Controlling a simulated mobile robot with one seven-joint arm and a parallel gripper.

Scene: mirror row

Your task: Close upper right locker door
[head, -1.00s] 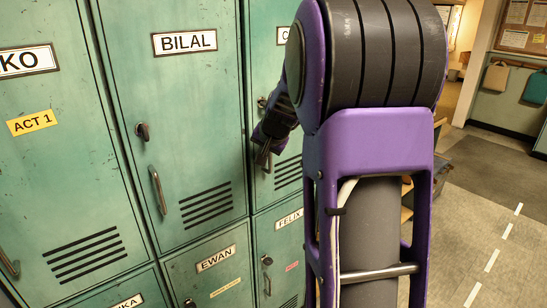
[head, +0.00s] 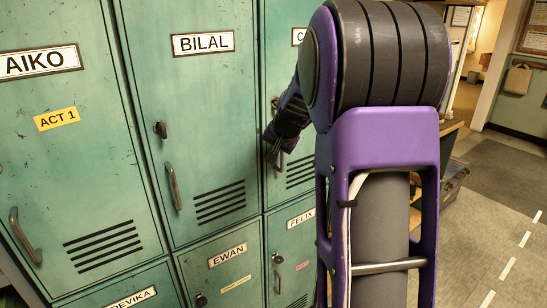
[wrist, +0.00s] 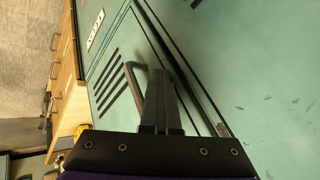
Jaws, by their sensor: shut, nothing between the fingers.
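The upper right locker door (head: 279,60) is green, and its name plate (head: 298,37) shows only a "C" because my arm covers the rest. In the head view it looks roughly flush with its neighbours; I cannot tell if it is fully shut. My gripper (head: 273,156) is at its left side, by the handle. In the wrist view my gripper (wrist: 160,76) is shut and empty, its fingers close beside the bar handle (wrist: 136,92). The door's slotted vents (wrist: 110,88) lie beyond the handle. A dark seam runs along the door's edge; contact cannot be told.
The BILAL door (head: 190,100) and AIKO door (head: 65,160) are to the left. The EWAN door (head: 225,275) and FELIX door (head: 292,255) are below. A wooden unit (head: 452,165) stands right of the lockers. The floor (head: 490,215) at the right is clear.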

